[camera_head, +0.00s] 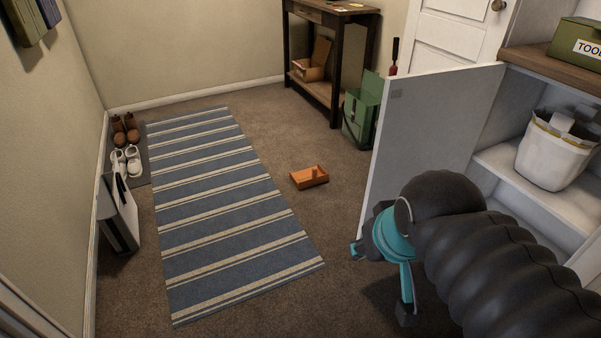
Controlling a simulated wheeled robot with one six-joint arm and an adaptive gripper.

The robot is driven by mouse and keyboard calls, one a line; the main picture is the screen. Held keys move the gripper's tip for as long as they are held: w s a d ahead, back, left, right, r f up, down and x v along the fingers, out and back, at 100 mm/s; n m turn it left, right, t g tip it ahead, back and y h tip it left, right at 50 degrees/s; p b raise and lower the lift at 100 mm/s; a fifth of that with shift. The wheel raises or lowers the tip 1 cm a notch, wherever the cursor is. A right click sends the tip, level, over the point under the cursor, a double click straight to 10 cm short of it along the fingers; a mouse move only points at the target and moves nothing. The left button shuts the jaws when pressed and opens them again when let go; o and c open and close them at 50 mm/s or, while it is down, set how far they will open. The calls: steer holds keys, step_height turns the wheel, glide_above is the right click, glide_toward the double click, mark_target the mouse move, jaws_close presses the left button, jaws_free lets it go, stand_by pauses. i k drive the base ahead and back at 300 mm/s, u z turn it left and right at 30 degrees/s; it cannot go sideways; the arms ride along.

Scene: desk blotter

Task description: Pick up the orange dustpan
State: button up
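The orange dustpan (309,178) lies on the brown carpet, just right of the striped rug. It looks like a shallow open box with a short upright piece near its middle. My gripper (381,281) is at the lower right, above the carpet and nearer to me than the dustpan. Its teal and black fingers are spread apart, with nothing seen between them. It is clear of the dustpan.
An open white cabinet door (430,130) stands right of the dustpan. A green box (362,112) and a dark wooden table (331,50) stand behind it. The striped rug (225,205) covers the left floor. Shoes (127,160) line the left wall. Carpet around the dustpan is clear.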

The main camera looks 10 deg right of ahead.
mark_target(303, 179)
steer(key=u, duration=0.3)
steer(key=i, duration=2.3)
steer(key=u, duration=0.2)
